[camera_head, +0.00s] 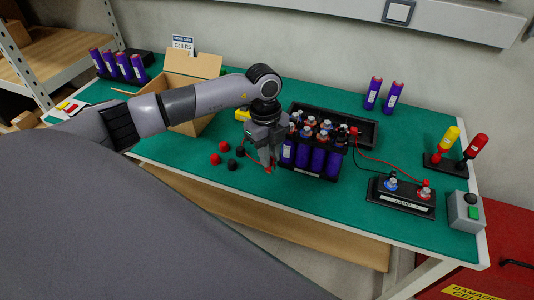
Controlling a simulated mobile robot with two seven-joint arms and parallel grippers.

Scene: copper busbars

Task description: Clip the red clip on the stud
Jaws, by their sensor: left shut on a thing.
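My left gripper (268,160) points down at the front left corner of the purple cell pack (312,160). It is shut on a small red thing (268,169) that shows at its fingertips; it may be the red clip, but it is too small to be sure. The pack has several studs with blue, white and red tops, and my gripper hides its left end. A red piece (355,130) sits at the pack's back right, where a red lead starts. The lead runs to the lamp board (402,207), which has a blue stud (391,183) and a red stud (424,192). My right gripper is out of view.
Red and black caps (215,159) lie left of my gripper. An open cardboard box (195,126) stands behind my arm. A black tray (358,128) lies behind the pack.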

